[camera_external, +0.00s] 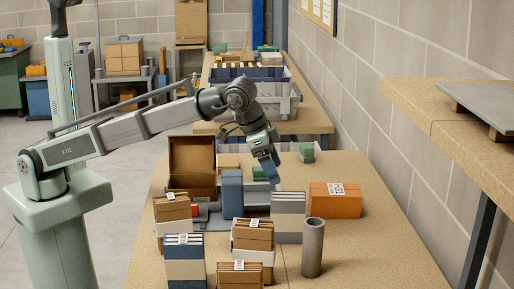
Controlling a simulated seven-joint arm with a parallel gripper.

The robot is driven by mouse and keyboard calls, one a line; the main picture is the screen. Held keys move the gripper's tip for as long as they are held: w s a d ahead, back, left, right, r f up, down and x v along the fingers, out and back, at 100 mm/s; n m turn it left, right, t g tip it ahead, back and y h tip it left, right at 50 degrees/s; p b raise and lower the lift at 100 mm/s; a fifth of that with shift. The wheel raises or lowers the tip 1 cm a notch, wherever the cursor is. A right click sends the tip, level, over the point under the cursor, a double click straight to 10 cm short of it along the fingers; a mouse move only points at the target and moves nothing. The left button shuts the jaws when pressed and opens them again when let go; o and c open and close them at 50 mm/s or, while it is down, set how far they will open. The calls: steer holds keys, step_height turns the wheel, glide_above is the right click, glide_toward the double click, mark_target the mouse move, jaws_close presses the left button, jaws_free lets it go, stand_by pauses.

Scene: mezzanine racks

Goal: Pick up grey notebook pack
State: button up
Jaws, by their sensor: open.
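A grey pack with a striped top edge and a pale band (288,218), which looks like the grey notebook pack, stands upright on the wooden table in the external view. It is right of the middle of the group of packs. My gripper (268,174) hangs from the arm above and behind this pack, pointing down and slightly right. It is open, apart from the pack, and I see nothing held in it. The gap between the fingers is hard to make out from this side.
Brown packs (253,236), a blue and cream pack (185,262) and a tall blue block (232,193) crowd the left. A grey cylinder (313,247) stands in front right; an orange box (335,200) is at right. An open brown box (192,167) stands behind. The table's right front is clear.

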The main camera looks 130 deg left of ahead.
mark_target(291, 206)
steer(key=x, duration=1.3)
steer(key=c, duration=1.4)
